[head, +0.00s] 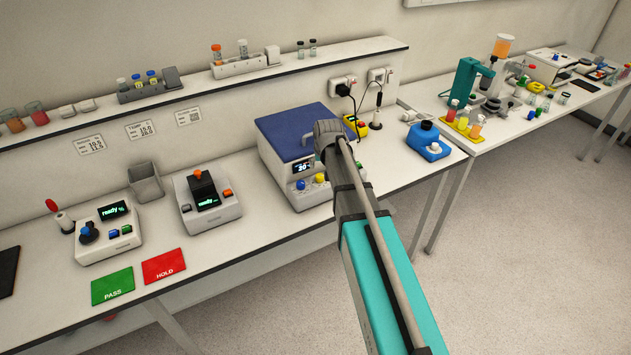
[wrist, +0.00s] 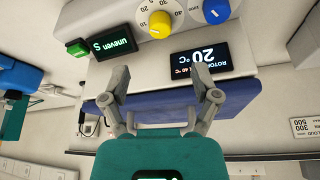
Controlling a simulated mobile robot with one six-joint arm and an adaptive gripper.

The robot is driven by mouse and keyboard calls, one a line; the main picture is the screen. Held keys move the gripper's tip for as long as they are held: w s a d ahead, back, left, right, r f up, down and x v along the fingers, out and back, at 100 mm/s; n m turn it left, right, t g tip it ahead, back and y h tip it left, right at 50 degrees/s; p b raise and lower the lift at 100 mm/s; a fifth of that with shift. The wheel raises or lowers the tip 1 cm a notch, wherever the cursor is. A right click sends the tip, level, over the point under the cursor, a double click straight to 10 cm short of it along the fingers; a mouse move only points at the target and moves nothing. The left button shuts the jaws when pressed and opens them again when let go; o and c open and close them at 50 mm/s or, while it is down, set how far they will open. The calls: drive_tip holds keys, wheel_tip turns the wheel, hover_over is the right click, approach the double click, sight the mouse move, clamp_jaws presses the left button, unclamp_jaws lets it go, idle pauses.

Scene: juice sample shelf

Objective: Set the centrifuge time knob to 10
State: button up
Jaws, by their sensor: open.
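The centrifuge (head: 290,135) is a white box with a blue lid, on the bench in the head view. Its front has a yellow knob (head: 301,185) and a blue knob (head: 320,178). The wrist view shows the panel upside down, with the yellow knob (wrist: 159,24) inside a ring of scale numbers and the blue knob (wrist: 215,10) beside it. I cannot read a caption naming the time knob or the exact setting. My gripper (wrist: 166,84) is open and empty, its fingers in front of the lid and apart from both knobs. My arm hides it in the head view.
A green button (wrist: 78,48) is at the panel's side. A grey instrument (head: 208,199) stands left of the centrifuge, a blue device (head: 428,142) right. Bare bench lies before the blue device.

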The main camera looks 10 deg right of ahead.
sight(320, 176)
drive_tip(key=shift+b+x, duration=4.05)
drive_tip(key=shift+x, duration=0.65)
